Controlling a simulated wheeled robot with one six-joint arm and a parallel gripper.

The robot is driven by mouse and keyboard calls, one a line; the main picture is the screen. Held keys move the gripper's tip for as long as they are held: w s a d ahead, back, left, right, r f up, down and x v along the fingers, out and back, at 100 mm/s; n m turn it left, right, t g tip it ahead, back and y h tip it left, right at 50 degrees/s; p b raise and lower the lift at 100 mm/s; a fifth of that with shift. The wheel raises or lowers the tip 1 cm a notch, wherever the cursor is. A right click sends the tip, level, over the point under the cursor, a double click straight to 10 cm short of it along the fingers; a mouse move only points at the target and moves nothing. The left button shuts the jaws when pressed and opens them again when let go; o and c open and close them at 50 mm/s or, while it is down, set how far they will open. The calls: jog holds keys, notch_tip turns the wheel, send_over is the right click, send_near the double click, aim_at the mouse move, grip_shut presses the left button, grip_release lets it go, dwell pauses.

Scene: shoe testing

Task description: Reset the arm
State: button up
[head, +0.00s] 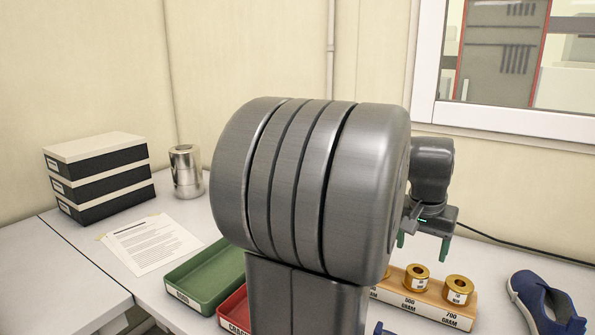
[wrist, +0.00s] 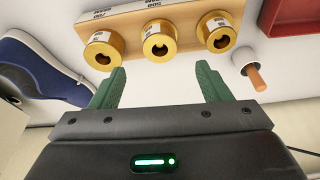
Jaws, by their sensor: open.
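My gripper (head: 422,245) hangs above the table at the right of the head view, partly hidden behind my own large grey arm joint. In the wrist view my gripper (wrist: 158,85) shows two green fingers spread wide apart with nothing between them. Beyond the fingertips, brass weights (wrist: 159,40) sit in a row on a wooden holder (wrist: 122,18). The fingers do not appear to touch them. In the head view, two of the brass weights (head: 458,290) show on the labelled holder (head: 425,307), below the gripper.
A blue shoe (head: 540,305) lies right of the holder. A green tray (head: 205,277) and a red tray (head: 234,310) are at front centre. A paper (head: 150,243), stacked boxes (head: 98,178) and a metal cylinder (head: 186,172) stand left. A wall with a window (head: 510,60) is behind.

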aim_at(418, 270)
jog(key=x, duration=0.8)
jog(key=shift+f+b, duration=0.35)
jog(key=shift+f, duration=0.05)
notch_tip(418, 270, up, 3)
jog(key=shift+w+d+f+p, duration=0.1)
jog(key=shift+w+p, duration=0.05)
jog(key=shift+p, duration=0.95)
jog(key=shift+b, duration=0.3)
notch_tip(418, 270, up, 4)
jog(key=p, duration=0.3)
